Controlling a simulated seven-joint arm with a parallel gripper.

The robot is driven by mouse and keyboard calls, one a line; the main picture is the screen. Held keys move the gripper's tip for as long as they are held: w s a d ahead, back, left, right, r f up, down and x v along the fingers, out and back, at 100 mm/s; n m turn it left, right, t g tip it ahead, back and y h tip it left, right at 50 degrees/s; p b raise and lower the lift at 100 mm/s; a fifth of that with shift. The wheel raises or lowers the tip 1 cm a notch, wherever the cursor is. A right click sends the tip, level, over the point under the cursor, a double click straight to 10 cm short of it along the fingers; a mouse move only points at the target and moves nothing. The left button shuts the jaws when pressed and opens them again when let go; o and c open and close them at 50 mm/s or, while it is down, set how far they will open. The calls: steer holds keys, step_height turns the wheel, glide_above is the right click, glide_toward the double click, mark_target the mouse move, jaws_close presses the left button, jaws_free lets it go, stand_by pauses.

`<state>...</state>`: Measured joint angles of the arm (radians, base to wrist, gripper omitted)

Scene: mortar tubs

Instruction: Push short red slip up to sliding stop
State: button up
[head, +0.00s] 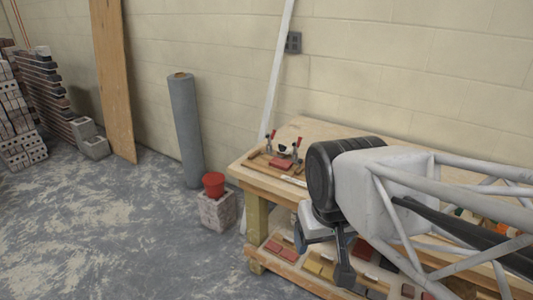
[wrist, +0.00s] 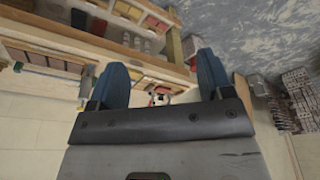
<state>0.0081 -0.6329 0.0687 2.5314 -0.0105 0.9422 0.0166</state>
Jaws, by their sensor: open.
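A small flat red piece (head: 281,163), perhaps the short red slip, lies on the far left part of the wooden bench top between two red-handled clamps. I cannot pick out the sliding stop with certainty; a small dark and white part (head: 284,150) sits just behind the red piece. My gripper (head: 322,256) points down at the front left of the bench, apart from the red piece. In the wrist view my gripper (wrist: 160,80) shows two blue fingers spread wide with nothing held between them.
The bench (head: 243,171) has a lower shelf with several red and tan slips (head: 282,250). A red bucket (head: 213,184) stands on a concrete block (head: 217,210) left of it. A grey roll (head: 186,130) leans by the wall.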

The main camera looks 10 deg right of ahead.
steer(key=shift+w, duration=0.1)
steer(key=w+d+r+n, duration=0.1)
steer(key=w+r, duration=0.1)
steer(key=w, duration=0.7)
steer(key=w+d+r+n, duration=0.1)
steer(key=w+r, duration=0.1)
steer(key=w, duration=0.6)
steer(key=n+g, duration=0.3)
steer(key=n, duration=0.4)
glide_above(281, 162)
step_height(281, 162, down, 21)
steer(key=shift+s+r, duration=0.1)
steer(key=shift+w+f, duration=0.2)
steer(key=shift+f, duration=0.2)
steer(key=shift+f, duration=3.7)
